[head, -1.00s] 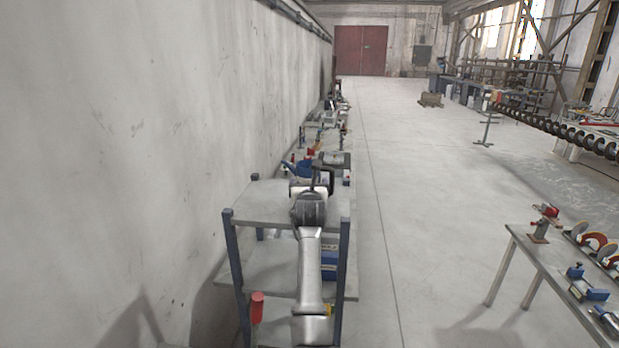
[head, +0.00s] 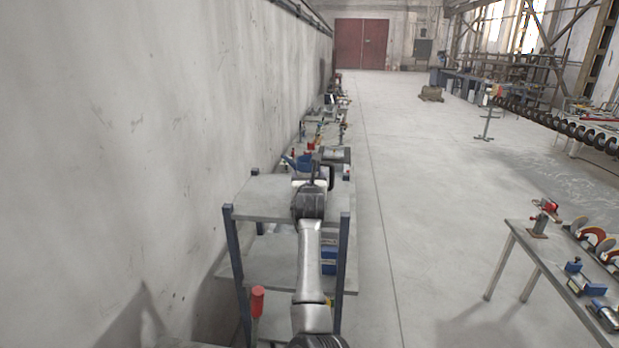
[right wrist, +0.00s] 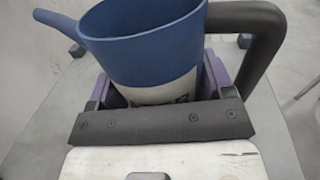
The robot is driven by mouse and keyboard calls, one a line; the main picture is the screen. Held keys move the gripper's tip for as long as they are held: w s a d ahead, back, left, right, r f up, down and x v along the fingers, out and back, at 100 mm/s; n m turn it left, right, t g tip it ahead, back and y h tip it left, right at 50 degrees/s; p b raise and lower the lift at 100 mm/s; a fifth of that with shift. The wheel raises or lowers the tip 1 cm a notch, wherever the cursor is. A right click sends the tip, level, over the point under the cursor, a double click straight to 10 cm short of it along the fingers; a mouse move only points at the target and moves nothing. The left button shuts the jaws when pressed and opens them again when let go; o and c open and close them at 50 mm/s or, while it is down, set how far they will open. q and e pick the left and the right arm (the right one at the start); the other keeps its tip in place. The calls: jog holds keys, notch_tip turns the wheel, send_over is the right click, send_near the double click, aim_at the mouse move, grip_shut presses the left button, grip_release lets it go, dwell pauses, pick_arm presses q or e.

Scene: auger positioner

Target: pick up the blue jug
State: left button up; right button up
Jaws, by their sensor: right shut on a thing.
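The blue jug (right wrist: 140,45) fills the upper part of the right wrist view. It is upright, with a pale label band, a spout to the left and a black handle (right wrist: 262,35) to the right. My right gripper (right wrist: 162,85) is shut on the jug's body, with a finger on each side. In the head view the jug (head: 304,162) shows partly behind my right gripper (head: 309,186), above the far part of the shelf unit's top. I cannot tell whether its base touches the top. My left gripper is not in view.
The grey shelf unit (head: 262,204) has blue posts and stands near the left wall. A red-topped item (head: 257,300) and blue boxes (head: 328,258) are lower down. Cluttered benches lie beyond it. A table with tools (head: 540,258) stands right, across open floor.

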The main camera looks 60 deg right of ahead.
aim_at(309, 167)
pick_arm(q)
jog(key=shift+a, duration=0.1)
pick_arm(e)
jog(key=shift+r, duration=0.15)
jog(key=shift+r+b, duration=0.4)
jog(key=shift+r, duration=0.1)
pick_arm(q)
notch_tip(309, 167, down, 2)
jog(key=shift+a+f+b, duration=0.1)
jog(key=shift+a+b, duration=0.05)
jog(key=shift+b, duration=0.6)
pick_arm(e)
notch_tip(309, 167, up, 3)
jog(key=shift+f, duration=0.15)
pick_arm(q)
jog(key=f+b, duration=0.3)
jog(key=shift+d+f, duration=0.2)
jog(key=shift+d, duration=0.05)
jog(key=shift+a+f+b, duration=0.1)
jog(key=shift+b, duration=0.2)
pick_arm(e)
jog(key=s+r, duration=0.7)
jog(key=s, duration=0.4)
jog(key=shift+s+d, duration=0.2)
jog(key=shift+s, duration=0.15)
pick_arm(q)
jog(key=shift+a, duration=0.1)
